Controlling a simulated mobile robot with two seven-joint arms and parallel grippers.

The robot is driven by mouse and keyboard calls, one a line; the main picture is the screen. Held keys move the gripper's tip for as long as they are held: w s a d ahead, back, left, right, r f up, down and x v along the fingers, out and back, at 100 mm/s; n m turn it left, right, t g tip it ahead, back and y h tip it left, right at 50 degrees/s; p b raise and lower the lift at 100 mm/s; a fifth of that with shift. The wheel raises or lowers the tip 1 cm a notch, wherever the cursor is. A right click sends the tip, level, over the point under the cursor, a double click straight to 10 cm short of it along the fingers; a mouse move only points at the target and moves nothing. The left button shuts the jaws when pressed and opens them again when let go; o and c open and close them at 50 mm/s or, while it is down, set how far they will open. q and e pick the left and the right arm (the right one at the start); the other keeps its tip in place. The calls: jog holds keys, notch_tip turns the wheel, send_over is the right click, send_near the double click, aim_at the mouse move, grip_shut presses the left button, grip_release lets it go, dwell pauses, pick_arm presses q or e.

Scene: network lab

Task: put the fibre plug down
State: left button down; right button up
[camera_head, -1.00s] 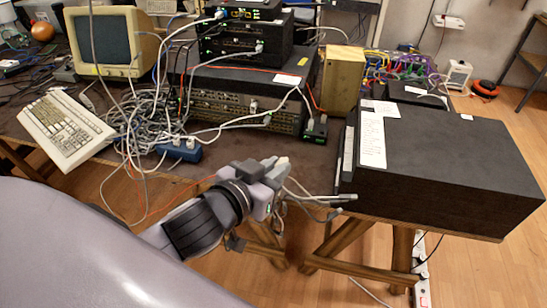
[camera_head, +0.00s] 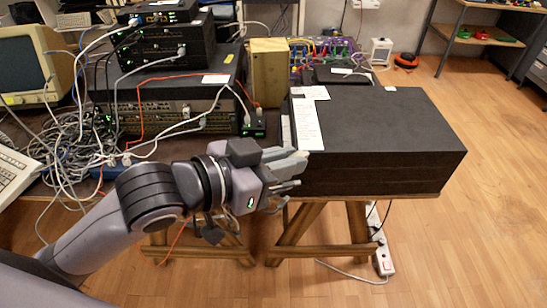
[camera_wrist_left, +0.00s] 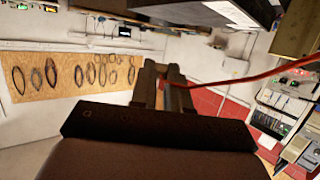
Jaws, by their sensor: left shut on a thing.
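My left gripper (camera_head: 287,168) is shut, its fingertips by the front left corner of the big black box (camera_head: 400,125) in the head view. I cannot tell whether they touch the box. In the left wrist view the closed fingers (camera_wrist_left: 164,75) have an orange-red fibre cable (camera_wrist_left: 240,80) running off to the right. The fibre plug is mostly hidden between the fingers. Part of an orange cable (camera_head: 172,246) also hangs below my left arm in the head view. My right gripper is not in view.
A white paper sheet (camera_head: 308,125) lies on the black box's left side. Stacked network devices (camera_head: 175,95) and tangled grey cables (camera_head: 75,140) fill the table to the left. A yellowish box (camera_head: 268,72) stands behind. The box's top is largely bare.

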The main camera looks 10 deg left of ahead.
pick_arm(q)
jog(key=d+f+m+g+h, duration=0.1)
jog(key=w+d+f+m+g+h, duration=0.1)
jog(key=d+f+m+g+h, duration=0.1)
jog(key=f+m+g, duration=0.1)
jog(key=shift+w+d+f, duration=0.1)
jog(key=shift+w+d, duration=0.2)
jog(key=shift+d, duration=0.1)
jog(key=shift+s+a+m+g+h, duration=0.15)
jog(key=shift+a+m+g+h, duration=0.15)
jog(key=shift+a+m+g, duration=0.4)
jog(key=shift+s+a+m+g+h, duration=0.15)
jog(key=shift+a+m+g+h, duration=0.2)
jog(key=shift+m+g, duration=0.7)
jog(key=shift+s+a+m+g+h, duration=0.2)
jog(key=shift+a+m+g, duration=0.4)
jog(key=shift+g, duration=0.55)
jog(key=shift+d, duration=0.1)
